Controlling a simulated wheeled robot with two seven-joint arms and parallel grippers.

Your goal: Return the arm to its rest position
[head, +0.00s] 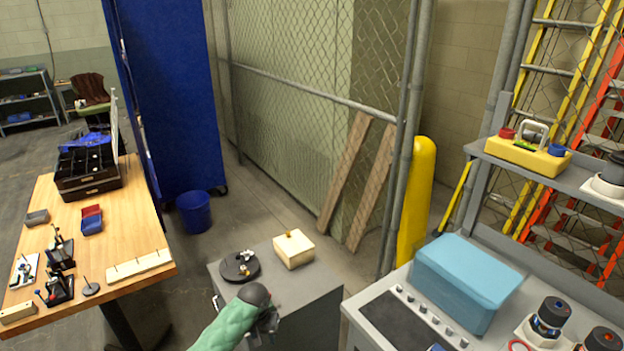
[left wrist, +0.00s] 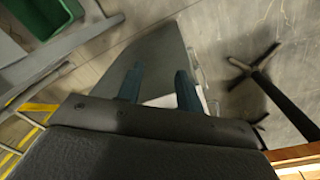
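My left arm (head: 232,318), with a pale green covering and a dark wrist, comes up from the bottom of the head view. My left gripper (head: 268,326) is partly hidden behind the wrist there, in front of the grey cabinet. In the left wrist view my left gripper (left wrist: 160,88) has its two dark fingers apart. I see nothing gripped between them; a pale surface shows behind them. My right gripper is in neither view.
A grey cabinet (head: 312,305) carries a round dark base (head: 240,266) with a brass fitting and a cream block (head: 293,250). A wooden workbench (head: 135,240) stands left, a grey console with a blue box (head: 468,280) right. A blue bin (head: 194,212) stands on the floor.

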